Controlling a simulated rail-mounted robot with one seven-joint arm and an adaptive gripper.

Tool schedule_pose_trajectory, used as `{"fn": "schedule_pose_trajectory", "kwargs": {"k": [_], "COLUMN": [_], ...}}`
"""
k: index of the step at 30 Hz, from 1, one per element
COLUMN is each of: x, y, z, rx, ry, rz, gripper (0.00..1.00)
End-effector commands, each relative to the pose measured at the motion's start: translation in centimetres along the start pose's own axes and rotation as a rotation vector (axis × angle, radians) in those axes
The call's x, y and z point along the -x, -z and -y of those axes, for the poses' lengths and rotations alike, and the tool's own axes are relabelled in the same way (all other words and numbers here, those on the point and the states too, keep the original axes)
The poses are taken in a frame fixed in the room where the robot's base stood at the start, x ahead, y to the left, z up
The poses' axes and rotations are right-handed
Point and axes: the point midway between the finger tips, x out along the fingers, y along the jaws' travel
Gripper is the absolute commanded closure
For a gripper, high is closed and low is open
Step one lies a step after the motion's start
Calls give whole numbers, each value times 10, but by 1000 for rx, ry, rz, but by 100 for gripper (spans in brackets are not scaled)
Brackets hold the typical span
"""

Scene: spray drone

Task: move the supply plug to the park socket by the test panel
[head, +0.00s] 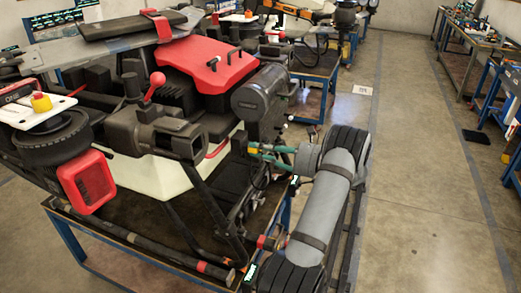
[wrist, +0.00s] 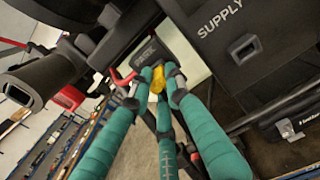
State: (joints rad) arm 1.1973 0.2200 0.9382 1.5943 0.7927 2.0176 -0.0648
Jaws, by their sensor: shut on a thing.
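My gripper (head: 268,155) has teal fingers, close to the dark equipment on the right side of the drone in the head view. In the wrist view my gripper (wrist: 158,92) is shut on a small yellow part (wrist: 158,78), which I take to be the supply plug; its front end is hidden. A black box marked SUPPLY (wrist: 222,22) is at the upper right, with a square socket opening (wrist: 245,49) that looks empty. A dark panel (wrist: 147,53) with small unreadable lettering is just beyond the fingertips. I cannot tell whether the plug touches it, or which part is the park socket.
The drone has a red cover (head: 207,65), black frame tubes and a white tank (head: 150,175). It stands on a blue-legged table (head: 65,235). A red lamp-like block (head: 88,180) is at the left. The floor (head: 425,180) to the right is open.

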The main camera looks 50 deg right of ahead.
Motion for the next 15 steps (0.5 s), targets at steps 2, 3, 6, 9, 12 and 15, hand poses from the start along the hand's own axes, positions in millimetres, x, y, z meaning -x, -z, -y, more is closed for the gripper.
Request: {"fn": "schedule_pose_trajectory", "kwargs": {"k": [2,3,6,9,12,15], "x": [-1,-1,-1,-1,-1,-1], "y": [-1,-1,-1,0,0,0], "z": [0,0,0,0,0,0], "rx": [0,0,1,1,1,1], "ry": [-1,-2,-2,-2,-2,-1], "rz": [1,2,1,1,1,1], "gripper": [100,81,75,70,64,62]}}
